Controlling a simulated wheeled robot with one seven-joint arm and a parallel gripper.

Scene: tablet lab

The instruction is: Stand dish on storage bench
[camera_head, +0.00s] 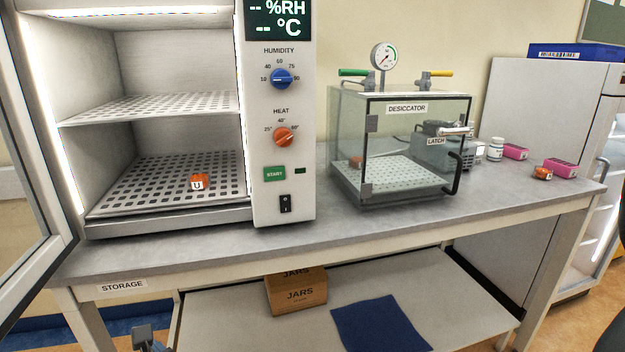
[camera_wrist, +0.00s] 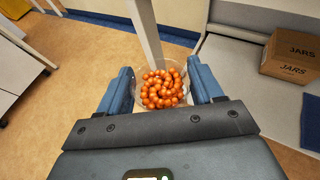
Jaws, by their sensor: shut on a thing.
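My gripper (camera_wrist: 162,86) is shut on a clear round dish (camera_wrist: 136,80) heaped with orange round tablets (camera_wrist: 160,90). The blue fingers stand on either side of the dish, which looks roughly level in the wrist view. The storage bench (camera_head: 235,248) has a grey top and a STORAGE label (camera_head: 122,285) on its front edge. The dish is over the floor by a bench leg, in front of the bench and apart from its top. In the head view only a small dark part of my arm shows at the bottom left; the dish is out of that picture.
A humidity cabinet (camera_head: 285,180) with its door open and a glass desiccator (camera_head: 400,150) stand on the bench. A white bottle (camera_head: 495,149), pink boxes (camera_head: 515,152) and an orange item (camera_head: 543,173) are at right. A JARS box (camera_head: 296,292) and blue cloth (camera_head: 380,323) lie on the lower shelf. The front strip is clear.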

